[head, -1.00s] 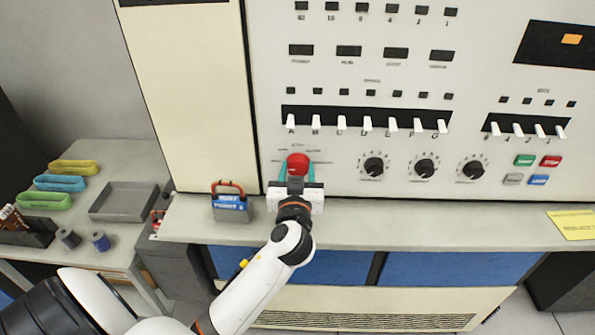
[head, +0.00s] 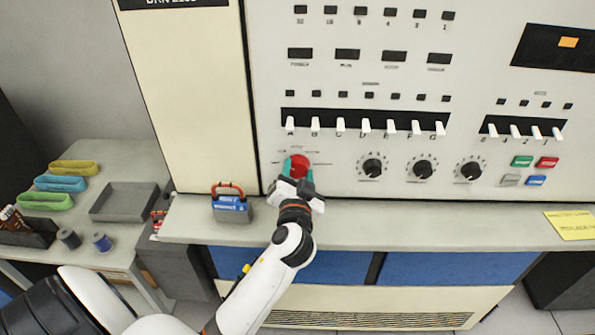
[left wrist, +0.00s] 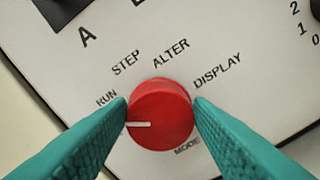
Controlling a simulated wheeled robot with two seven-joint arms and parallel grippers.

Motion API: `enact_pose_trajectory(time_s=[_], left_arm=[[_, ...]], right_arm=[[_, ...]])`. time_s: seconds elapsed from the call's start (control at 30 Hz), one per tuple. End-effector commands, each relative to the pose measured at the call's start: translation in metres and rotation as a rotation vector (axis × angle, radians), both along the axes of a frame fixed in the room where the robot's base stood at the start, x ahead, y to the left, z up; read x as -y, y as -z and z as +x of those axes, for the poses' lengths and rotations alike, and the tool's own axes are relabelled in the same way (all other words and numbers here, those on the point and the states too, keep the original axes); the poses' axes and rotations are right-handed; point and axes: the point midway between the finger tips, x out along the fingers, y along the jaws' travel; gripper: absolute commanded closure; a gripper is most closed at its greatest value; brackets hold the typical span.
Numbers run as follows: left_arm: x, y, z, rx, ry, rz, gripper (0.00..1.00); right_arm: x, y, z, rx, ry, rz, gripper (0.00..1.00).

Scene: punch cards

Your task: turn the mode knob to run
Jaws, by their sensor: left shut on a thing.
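The red mode knob (head: 299,166) sits low on the left of the cream panel. In the left wrist view the knob (left wrist: 161,114) has a white pointer line aimed left, a little below the printed RUN label (left wrist: 106,98). STEP, ALTER and DISPLAY are printed around its top and right, and MODE is below it. My left gripper (head: 297,176) is shut on the knob, with one teal finger on each side of it. The gripper is rolled so its left side is higher in the head view. My right gripper is not in view.
A row of white switches (head: 365,126) is just above the knob. Black dials (head: 373,167) are to its right.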

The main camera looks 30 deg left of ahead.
Motion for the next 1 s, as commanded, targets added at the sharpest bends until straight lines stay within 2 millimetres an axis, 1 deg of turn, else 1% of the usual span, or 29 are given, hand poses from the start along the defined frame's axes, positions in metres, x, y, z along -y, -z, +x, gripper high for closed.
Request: enact_pose_trajectory(time_s=[0.2, 0.4, 0.9, 0.93, 1.0], left_arm=[[0.0006, -0.0005, 0.0003, -0.061, 0.001, 0.101, 0.76], [0.0008, -0.0002, 0.0005, -0.091, 0.001, 0.15, 0.76], [0.0009, 0.0001, 0.0005, -0.1, 0.001, 0.165, 0.76], [0.0009, 0.0001, 0.0005, -0.1, 0.001, 0.165, 0.5], [0.0009, 0.0001, 0.0005, -0.1, 0.001, 0.165, 0.39]], right_arm=[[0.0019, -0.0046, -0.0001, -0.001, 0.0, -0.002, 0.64], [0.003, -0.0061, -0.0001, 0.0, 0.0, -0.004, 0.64], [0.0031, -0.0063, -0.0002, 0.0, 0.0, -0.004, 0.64], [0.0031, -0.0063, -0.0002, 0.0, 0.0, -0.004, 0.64], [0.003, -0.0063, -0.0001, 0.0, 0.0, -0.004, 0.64]])
